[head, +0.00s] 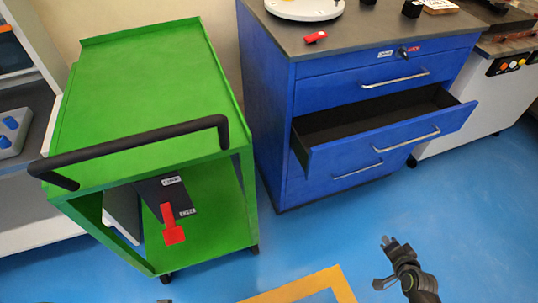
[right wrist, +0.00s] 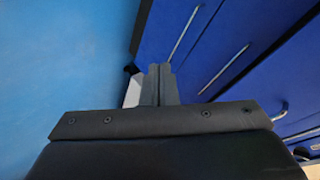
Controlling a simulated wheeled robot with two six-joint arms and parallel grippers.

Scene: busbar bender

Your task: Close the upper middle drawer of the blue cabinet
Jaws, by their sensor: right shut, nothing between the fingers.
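The blue cabinet (head: 270,120) stands at the upper middle of the head view. Its open drawer (head: 345,152), below the closed top drawer (head: 340,88), is pulled well out, with a dark, empty-looking inside and a silver bar handle (head: 407,140). My right gripper (head: 390,240) is shut and empty, in front of the cabinet and apart from the drawer. In the right wrist view, my closed fingers (right wrist: 158,72) show against the blue floor and the blue drawer fronts (right wrist: 215,45) with their silver handles. My left gripper is not in view.
A green cart (head: 150,90) with a black handle stands left of the cabinet. A red object (head: 315,37) and other items lie on the cabinet top. A closed drawer (head: 340,180) shows below the open one. Blue floor (head: 450,210) is clear around my right gripper.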

